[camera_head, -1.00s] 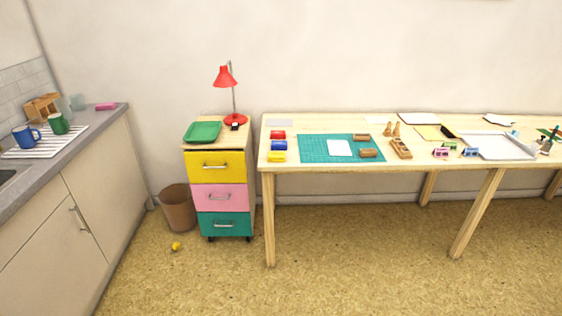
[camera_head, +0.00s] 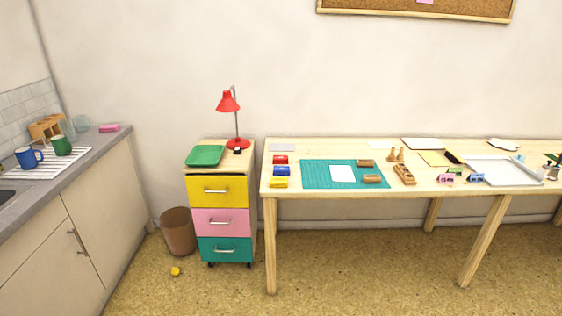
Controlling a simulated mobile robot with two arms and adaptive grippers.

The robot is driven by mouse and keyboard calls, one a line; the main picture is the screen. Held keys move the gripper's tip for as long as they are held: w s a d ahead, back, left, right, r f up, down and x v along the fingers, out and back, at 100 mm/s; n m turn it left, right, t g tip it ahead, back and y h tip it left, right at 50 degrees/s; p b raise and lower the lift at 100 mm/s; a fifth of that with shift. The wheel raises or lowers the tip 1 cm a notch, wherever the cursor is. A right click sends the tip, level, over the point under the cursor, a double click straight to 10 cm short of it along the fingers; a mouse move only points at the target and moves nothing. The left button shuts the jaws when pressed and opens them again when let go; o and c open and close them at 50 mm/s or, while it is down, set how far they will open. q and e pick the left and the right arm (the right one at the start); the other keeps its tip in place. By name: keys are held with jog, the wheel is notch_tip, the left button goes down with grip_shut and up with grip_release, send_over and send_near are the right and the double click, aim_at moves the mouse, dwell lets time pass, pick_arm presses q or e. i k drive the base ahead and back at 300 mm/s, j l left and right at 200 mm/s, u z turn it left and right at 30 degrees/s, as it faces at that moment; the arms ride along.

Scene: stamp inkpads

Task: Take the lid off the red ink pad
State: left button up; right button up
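The red ink pad (camera_head: 280,160) is a small red block on the left end of the wooden table (camera_head: 410,192). It is at the back of a short column, with a blue pad (camera_head: 281,170) and a yellow pad (camera_head: 279,183) in front of it. It is too small here to make out its lid separately. Neither of my grippers is in view.
A green cutting mat (camera_head: 315,174) with white paper (camera_head: 342,174) lies right of the pads. A drawer cabinet (camera_head: 219,222) with a red lamp (camera_head: 229,103) stands left of the table. A bin (camera_head: 178,232) and small yellow ball (camera_head: 176,272) are on the floor. Open floor lies in front.

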aim_at(276, 158)
jog(key=i+l, duration=2.1)
jog(key=i, duration=0.1)
